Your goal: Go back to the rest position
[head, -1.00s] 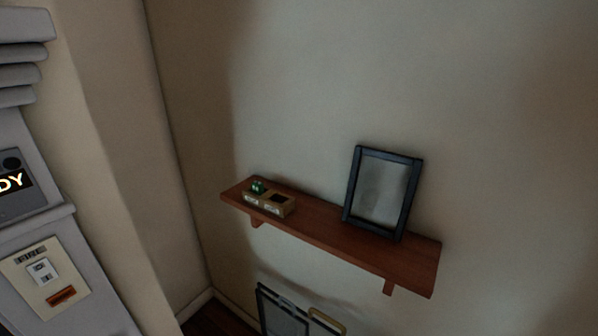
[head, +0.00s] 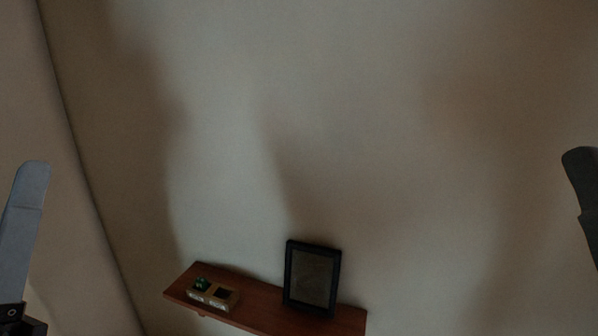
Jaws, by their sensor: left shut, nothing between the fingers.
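My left gripper (head: 32,178) stands at the left edge of the head view, its grey fingers pointing up. It is shut with nothing in it and touches nothing. Part of my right gripper (head: 580,165) shows as a dark shape at the right edge. The rest of it is out of the picture, so its jaws cannot be judged.
A brown wall shelf (head: 262,309) is low in the view. It bears a black picture frame (head: 312,279) and a small two-part box (head: 213,294) with a green item in its left part. The wall (head: 330,120) above is bare.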

